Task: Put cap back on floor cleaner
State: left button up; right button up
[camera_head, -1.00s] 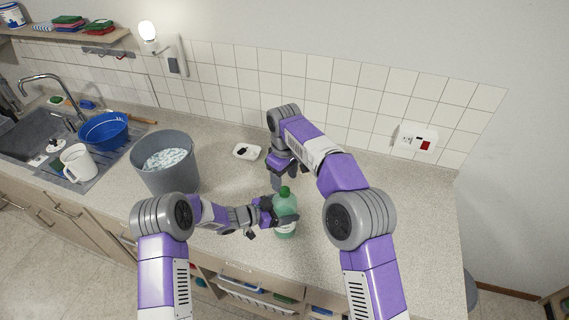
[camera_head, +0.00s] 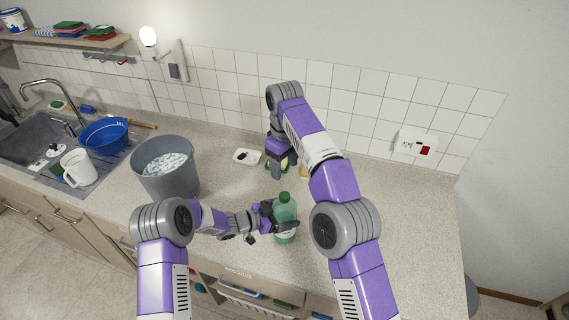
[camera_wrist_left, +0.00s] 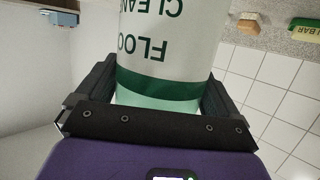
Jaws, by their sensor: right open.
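The floor cleaner (camera_head: 285,217) is a green bottle standing upright near the counter's front edge. My left gripper (camera_head: 281,219) is shut around its body from the left. In the left wrist view the bottle (camera_wrist_left: 160,70) shows its "FLOOR CLEANER" label upside down between both fingers; its top is outside that view. A dark green cap (camera_head: 284,196) sits on top of the bottle; I cannot tell how tightly. My right gripper (camera_head: 278,169) is open behind the bottle, over the counter, apart from bottle and cap. I see nothing held in it, though its fingertips are small.
A green and yellow item (camera_wrist_left: 303,28) marked "BAR" and a tan block (camera_wrist_left: 248,26) lie behind the bottle. A white dish (camera_head: 247,157) lies left of my right gripper. A grey bucket (camera_head: 167,190) stands further left. The counter (camera_head: 400,220) is clear on the right.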

pick_arm(q)
jog(key=v, duration=0.7)
jog(key=shift+s+a+r+b, duration=0.1)
jog(key=shift+s+a+b, duration=0.05)
jog(key=shift+a+b, duration=0.15)
jog(key=shift+d, duration=0.1)
dwell(0.3)
